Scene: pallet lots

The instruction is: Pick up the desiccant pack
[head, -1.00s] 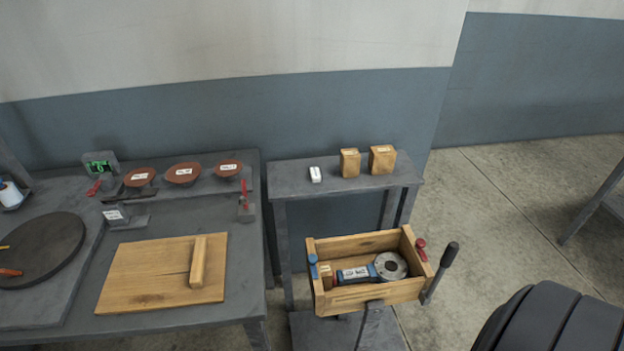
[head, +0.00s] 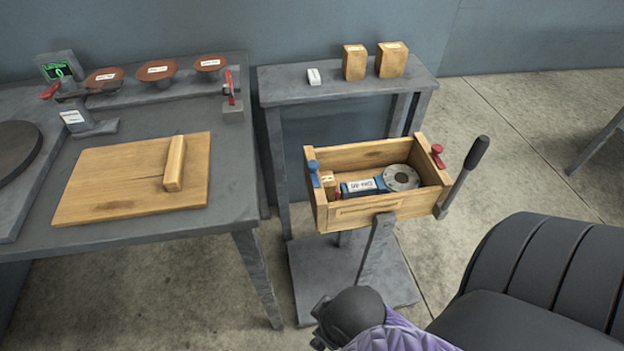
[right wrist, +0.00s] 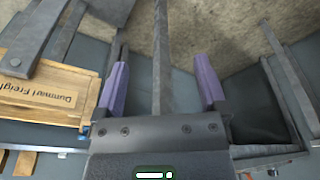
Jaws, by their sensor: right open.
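A small white pack (head: 314,77), which looks like the desiccant pack, lies on the grey side stand (head: 290,92) at its left end. It stands apart from two brown boxes there. My right gripper (right wrist: 162,88) shows in the right wrist view with its two purple fingers spread wide and nothing held between them. A wooden crate (right wrist: 50,92) shows left of its fingers in that view. A dark, purple-covered part of my arm shows at the bottom of the head view. My left gripper is not in view.
The wooden crate (head: 345,216) on a post stands in front of the side stand, holding a grey disc (head: 401,178) and a blue labelled item (head: 363,187). A dark lever (head: 462,176) rises at its right. A workbench (head: 150,236) with a wooden board fills the left.

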